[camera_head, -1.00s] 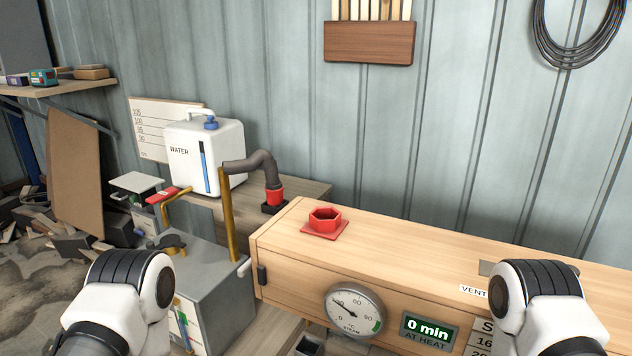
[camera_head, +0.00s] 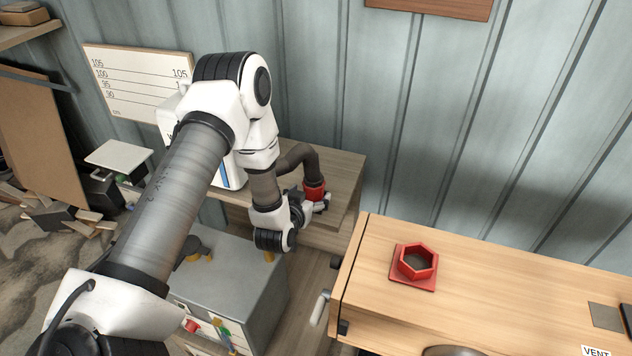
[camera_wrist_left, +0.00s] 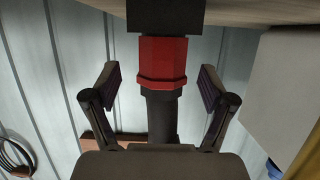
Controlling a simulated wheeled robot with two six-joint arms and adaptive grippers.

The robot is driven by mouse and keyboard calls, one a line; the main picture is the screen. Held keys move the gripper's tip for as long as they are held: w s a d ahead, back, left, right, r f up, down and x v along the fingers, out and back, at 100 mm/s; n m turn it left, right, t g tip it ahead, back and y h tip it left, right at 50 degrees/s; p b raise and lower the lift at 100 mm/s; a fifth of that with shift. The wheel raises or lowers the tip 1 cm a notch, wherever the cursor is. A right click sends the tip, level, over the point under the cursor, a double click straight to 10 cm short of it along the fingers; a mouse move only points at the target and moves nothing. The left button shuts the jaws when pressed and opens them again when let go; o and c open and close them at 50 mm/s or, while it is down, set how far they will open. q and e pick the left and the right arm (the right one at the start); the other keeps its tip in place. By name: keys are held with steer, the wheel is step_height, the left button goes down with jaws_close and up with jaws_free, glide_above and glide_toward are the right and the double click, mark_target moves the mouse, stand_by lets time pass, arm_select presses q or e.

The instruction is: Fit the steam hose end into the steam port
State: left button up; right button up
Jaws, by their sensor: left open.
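The steam hose's red end (camera_head: 314,190) sits at the edge of the wooden shelf behind the grey boiler, with its dark hose (camera_head: 298,155) curving up behind my arm. My left gripper (camera_head: 318,206) is right at the red end. In the left wrist view the open fingers (camera_wrist_left: 158,88) stand on either side of the red collar (camera_wrist_left: 162,60), with gaps on both sides. The steam port, a red hexagonal socket (camera_head: 431,276) on a square base, is on top of the wooden steam box (camera_head: 490,275) and is empty. My right gripper is not in view.
The grey boiler (camera_head: 240,285) stands below my left arm. A white water container (camera_head: 172,115) is mostly hidden behind that arm. A handle (camera_head: 320,308) sticks out at the steam box's left end. The box top around the port is clear.

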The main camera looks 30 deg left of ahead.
mark_target(310, 192)
arm_select(q)
steer(key=p+x, duration=0.1)
steer(key=x, duration=0.2)
steer(key=shift+w+a+p, duration=0.2)
steer(key=shift+w+p, duration=0.2)
steer(key=shift+w+a+f, duration=0.15)
steer(key=shift+w+f, duration=0.15)
steer(key=shift+s+r, duration=0.1)
steer(key=shift+r, duration=0.05)
steer(key=c, duration=1.3)
